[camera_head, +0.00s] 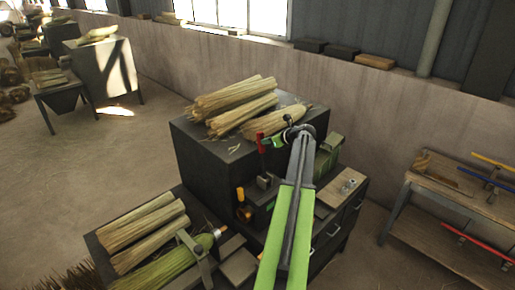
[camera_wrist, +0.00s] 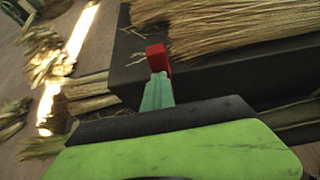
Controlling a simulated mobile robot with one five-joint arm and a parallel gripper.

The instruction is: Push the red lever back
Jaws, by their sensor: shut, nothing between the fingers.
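The red lever (camera_head: 261,143) stands upright on the machine at the front of the dark bench, left of my gripper's tip in the head view. My gripper (camera_head: 271,142) reaches in from the lower right, with its green fingers shut and empty. In the wrist view, the red lever's top (camera_wrist: 156,54) shows just beyond the fingertips (camera_wrist: 157,80). The fingers hide its lower part there. The fingertips are at or very close to the lever; I cannot tell whether they touch.
Straw bundles (camera_head: 235,102) lie on the dark bench (camera_head: 202,152) behind the lever. An orange-handled part (camera_head: 241,196) stands below it. More straw bundles (camera_head: 147,228) lie on a lower table at left. A wooden rack (camera_head: 430,200) stands at right.

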